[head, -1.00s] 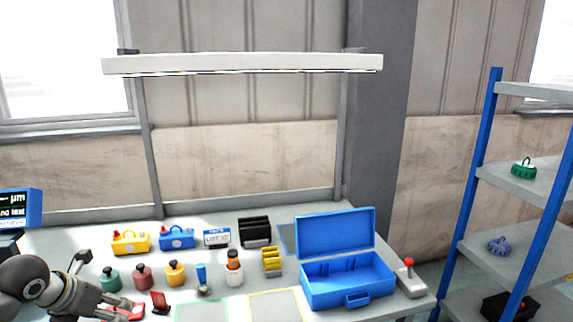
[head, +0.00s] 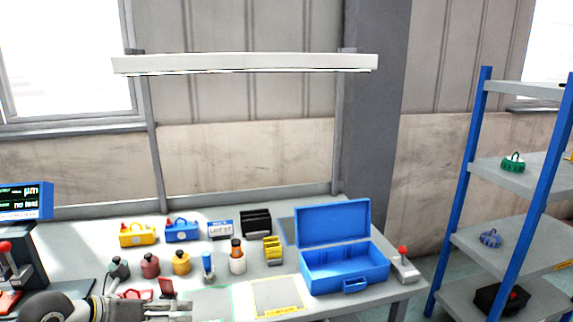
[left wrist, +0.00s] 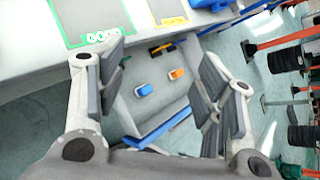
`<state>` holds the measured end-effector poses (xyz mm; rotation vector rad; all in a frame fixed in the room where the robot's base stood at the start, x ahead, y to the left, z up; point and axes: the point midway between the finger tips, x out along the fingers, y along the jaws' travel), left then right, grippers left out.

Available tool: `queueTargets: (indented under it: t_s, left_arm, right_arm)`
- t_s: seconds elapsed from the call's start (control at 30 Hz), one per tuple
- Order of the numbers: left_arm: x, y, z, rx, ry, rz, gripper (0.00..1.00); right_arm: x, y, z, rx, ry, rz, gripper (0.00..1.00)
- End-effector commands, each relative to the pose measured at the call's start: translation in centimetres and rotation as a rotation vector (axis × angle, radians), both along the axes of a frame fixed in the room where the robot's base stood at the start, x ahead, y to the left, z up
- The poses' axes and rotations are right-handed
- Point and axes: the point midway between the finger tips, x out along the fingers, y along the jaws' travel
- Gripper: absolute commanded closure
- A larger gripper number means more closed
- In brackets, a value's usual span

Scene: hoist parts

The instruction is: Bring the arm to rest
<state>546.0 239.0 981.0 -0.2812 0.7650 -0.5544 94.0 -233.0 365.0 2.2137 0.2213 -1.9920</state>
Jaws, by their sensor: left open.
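My left gripper (head: 186,309) is at the bottom edge of the head view, in front of the workbench (head: 100,213), with much of its arm cut off. In the left wrist view its two fingers (left wrist: 162,75) are spread wide, with nothing between them. They are apart from the bench top, whose front edge shows beyond them. My right gripper is in neither view.
An open blue case (head: 345,280) stands on the bench's right part, beside a red-knobbed joystick box (head: 403,266). Several bottles and small boxes stand left of it. A blue-posted shelf (head: 495,165) is at the right. A measuring stand (head: 20,265) is at the left.

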Motion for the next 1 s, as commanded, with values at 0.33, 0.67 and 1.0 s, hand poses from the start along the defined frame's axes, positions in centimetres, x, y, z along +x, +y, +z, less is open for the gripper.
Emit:
queueTargets:
  t_s: [0.33,0.67,1.0]
  left_arm:
    - [-2.2,-9.3,8.0,-0.795,-0.113,0.063,0.38]
    - [-2.0,-3.2,10.1,-1.523,-0.068,0.567,0.38]
    - [-6.8,3.9,-3.3,-1.885,0.224,1.439,0.38]
  right_arm:
    - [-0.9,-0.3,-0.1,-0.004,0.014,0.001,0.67]
    - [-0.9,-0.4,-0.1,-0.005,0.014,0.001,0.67]
    - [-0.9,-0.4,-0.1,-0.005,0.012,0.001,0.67]
